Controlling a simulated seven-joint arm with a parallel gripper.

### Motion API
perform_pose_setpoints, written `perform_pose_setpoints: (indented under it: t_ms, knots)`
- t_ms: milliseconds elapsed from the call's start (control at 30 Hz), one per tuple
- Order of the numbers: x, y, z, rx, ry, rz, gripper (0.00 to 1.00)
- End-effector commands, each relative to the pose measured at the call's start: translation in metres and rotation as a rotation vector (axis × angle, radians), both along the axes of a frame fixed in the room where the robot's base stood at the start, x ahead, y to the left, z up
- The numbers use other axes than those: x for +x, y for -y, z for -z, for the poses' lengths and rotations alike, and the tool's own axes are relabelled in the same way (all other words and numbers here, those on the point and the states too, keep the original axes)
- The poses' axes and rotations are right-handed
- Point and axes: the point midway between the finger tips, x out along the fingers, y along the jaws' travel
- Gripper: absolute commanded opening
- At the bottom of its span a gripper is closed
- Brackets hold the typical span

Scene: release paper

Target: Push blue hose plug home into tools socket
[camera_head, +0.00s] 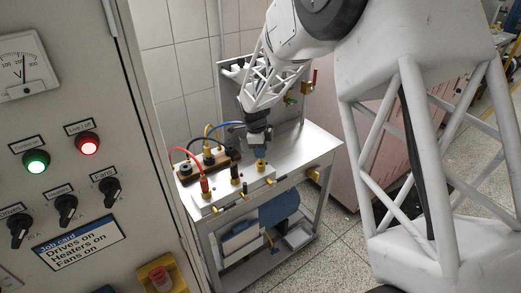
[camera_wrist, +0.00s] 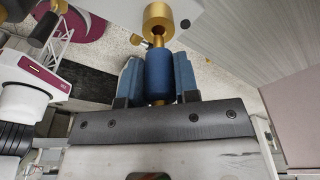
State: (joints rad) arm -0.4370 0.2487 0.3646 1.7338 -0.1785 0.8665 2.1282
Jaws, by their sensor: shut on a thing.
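The blue hose plug (camera_wrist: 159,72) is held between the two blue finger pads of my gripper (camera_wrist: 158,80) in the wrist view. Its narrow brass nose points at the brass socket (camera_wrist: 158,17). The nose meets the socket's mouth in the picture, and a stretch of it shows between the blue body and the socket; I cannot tell how deep it sits. In the head view my gripper (camera_head: 257,143) is above the right-hand brass socket (camera_head: 261,165) on the pale block. The blue hose (camera_head: 222,125) arches left from behind the gripper. The tools label is not readable.
The metal bench top (camera_head: 310,145) is clear to the right. A control cabinet (camera_head: 70,140) stands close on the left.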

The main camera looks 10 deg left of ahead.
Motion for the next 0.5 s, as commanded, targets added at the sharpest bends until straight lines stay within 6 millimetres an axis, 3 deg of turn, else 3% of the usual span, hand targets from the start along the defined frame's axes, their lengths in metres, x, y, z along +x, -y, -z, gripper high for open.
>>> perform_pose_setpoints:
  t_ms: [500]
  knots:
    - [0.0001, 0.0, 0.0091, 0.0, 0.0, 0.0, 0.05]
